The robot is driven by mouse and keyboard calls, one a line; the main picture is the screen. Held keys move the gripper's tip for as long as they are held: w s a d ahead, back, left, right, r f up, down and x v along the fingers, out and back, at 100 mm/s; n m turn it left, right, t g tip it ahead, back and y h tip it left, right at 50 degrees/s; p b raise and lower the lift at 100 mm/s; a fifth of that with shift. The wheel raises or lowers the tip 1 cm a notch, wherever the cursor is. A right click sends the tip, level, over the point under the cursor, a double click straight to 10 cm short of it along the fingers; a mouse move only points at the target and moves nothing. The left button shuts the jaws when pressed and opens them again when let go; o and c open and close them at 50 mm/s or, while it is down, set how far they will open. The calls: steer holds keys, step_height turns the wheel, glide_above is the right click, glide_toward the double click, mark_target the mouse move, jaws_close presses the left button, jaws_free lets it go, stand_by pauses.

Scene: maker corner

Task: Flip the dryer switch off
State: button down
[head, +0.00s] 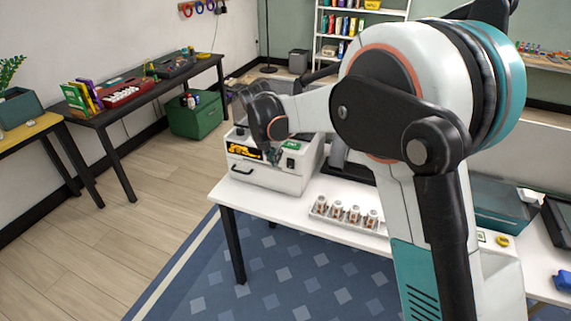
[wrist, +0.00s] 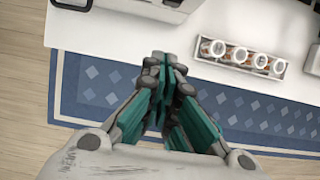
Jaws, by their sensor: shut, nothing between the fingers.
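The dryer (head: 303,183) is a white box-shaped machine on the white table, with a dark front window, orange contents showing in it and a black handle. A small dark switch (head: 291,163) sits on its front face, just under a green label; its position is too small to tell. My gripper (head: 273,157) is shut and empty, in front of the dryer's front face, a little left of the switch in the head view. In the wrist view my gripper (wrist: 161,60) points toward the table edge, with part of the dryer (wrist: 150,10) at the top; the switch does not show there.
A tray of several small spools or jars (head: 343,216) stands on the table right of the dryer; it also shows in the wrist view (wrist: 240,58). A dark device stands behind it. Teal and dark bins (head: 503,212) are at far right. Floor left of the table is clear.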

mark_target(290, 165)
steer(key=shift+f, duration=0.1)
steer(key=w+d+f+b, duration=0.2)
steer(key=w+f+b, duration=0.2)
steer(key=w+f, duration=0.3)
steer(key=shift+d+f+b, duration=0.3)
steer(key=shift+f+b, duration=0.05)
steer(key=shift+f, duration=0.45)
steer(key=shift+w+d+r+p, duration=0.15)
steer(key=shift+w+r+p, duration=0.05)
steer(key=shift+w+p, duration=0.2)
